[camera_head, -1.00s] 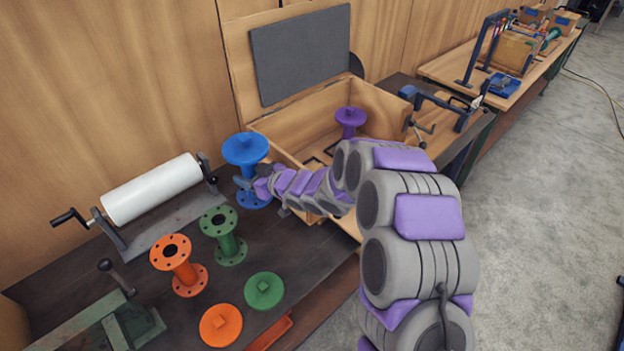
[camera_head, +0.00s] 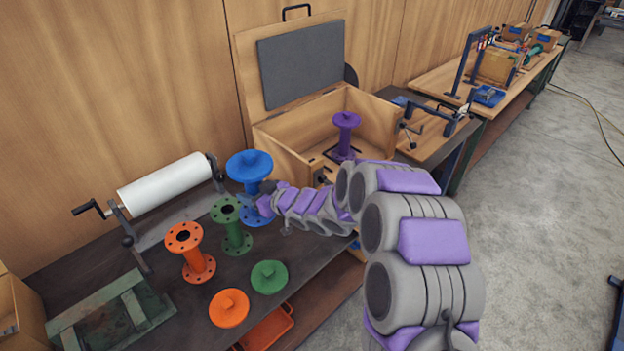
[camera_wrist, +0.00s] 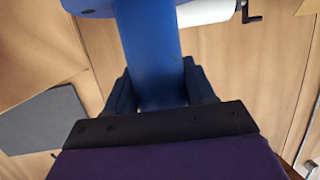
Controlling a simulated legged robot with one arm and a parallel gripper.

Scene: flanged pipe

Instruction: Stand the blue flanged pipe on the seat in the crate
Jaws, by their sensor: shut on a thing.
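In the wrist view the blue shaft (camera_wrist: 152,60) runs between the two dark jaws (camera_wrist: 158,92). The open wooden crate (camera_head: 290,165) stands behind my arm with its lid up. A purple flanged pipe (camera_head: 345,135) stands inside it. The crate's front and part of its floor are hidden by my arm, and I cannot make out the empty seat clearly.
A green flanged pipe (camera_head: 232,228) stands close to the blue one, and an orange pipe (camera_head: 191,254) is further left. Green (camera_head: 269,277) and orange (camera_head: 229,308) caps lie in front. A white roll (camera_head: 166,184) on a cranked stand is behind. A clamp (camera_head: 430,115) is right of the crate.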

